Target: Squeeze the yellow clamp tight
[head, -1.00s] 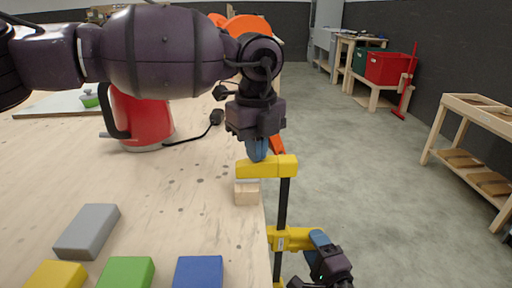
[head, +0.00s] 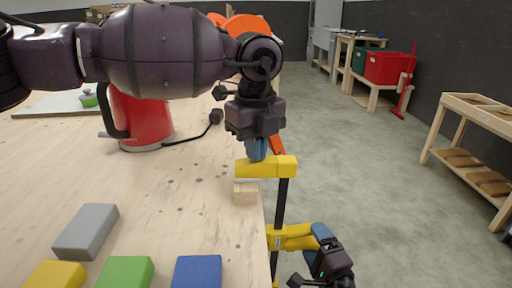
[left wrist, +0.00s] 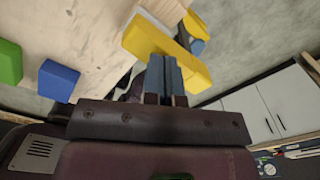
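The yellow clamp stands upright at the table's right edge. Its yellow upper jaw (head: 266,167) lies over a small wooden block (head: 246,194), and a black bar runs down past the edge to a yellow lower part (head: 288,238). My left gripper (head: 257,150) points down with blue fingertips at the top of the upper jaw. In the left wrist view its fingers (left wrist: 165,76) are together, in front of the yellow jaw (left wrist: 150,40). My right gripper (head: 318,244) has its blue fingers about the end of the lower yellow part; their exact contact is partly hidden.
Grey (head: 87,231), yellow (head: 56,275), green (head: 126,272) and blue (head: 198,271) blocks lie at the table's near side. A red kettle (head: 143,118) stands behind, partly covered by my left arm. Open floor lies to the right, with a wooden rack (head: 475,155) beyond.

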